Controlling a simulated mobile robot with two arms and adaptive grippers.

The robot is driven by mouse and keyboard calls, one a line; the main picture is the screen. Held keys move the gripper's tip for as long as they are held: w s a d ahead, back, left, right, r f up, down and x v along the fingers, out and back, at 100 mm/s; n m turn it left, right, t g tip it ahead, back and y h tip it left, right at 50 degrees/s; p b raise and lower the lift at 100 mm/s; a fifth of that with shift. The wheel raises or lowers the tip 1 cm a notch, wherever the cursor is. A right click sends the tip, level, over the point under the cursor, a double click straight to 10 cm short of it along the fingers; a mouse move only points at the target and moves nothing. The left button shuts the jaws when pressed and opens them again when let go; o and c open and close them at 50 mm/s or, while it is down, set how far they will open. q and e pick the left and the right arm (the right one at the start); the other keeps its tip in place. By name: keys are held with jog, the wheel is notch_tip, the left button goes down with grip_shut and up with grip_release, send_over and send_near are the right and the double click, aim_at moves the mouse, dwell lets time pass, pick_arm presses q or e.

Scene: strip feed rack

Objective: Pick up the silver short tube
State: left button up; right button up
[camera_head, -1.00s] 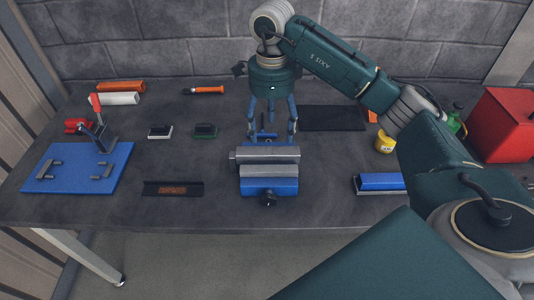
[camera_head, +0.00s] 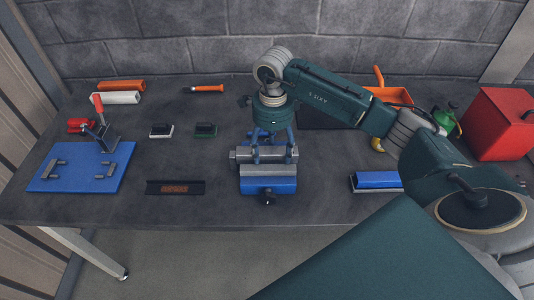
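A silver-grey bar-like piece (camera_head: 243,155) lies crosswise on top of the blue vise (camera_head: 268,186) at the front middle of the table. It looks like the silver short tube, but I cannot tell it surely from the vise's grey jaws. My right gripper (camera_head: 273,157) points down over the vise, its blue fingers spread apart at the level of the grey piece. The fingers hide part of it. I cannot see whether they touch it. My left gripper is not in view.
A blue plate with a red-handled clamp (camera_head: 97,104) stands at left. White (camera_head: 122,97) and orange (camera_head: 121,85) tubes lie behind it. A black strip (camera_head: 175,187) lies left of the vise, a blue block (camera_head: 378,180) right. A red box (camera_head: 498,124) stands far right.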

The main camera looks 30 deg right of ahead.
jog(key=c, duration=1.3)
jog(key=shift+c, duration=0.5)
jog(key=shift+r, duration=0.15)
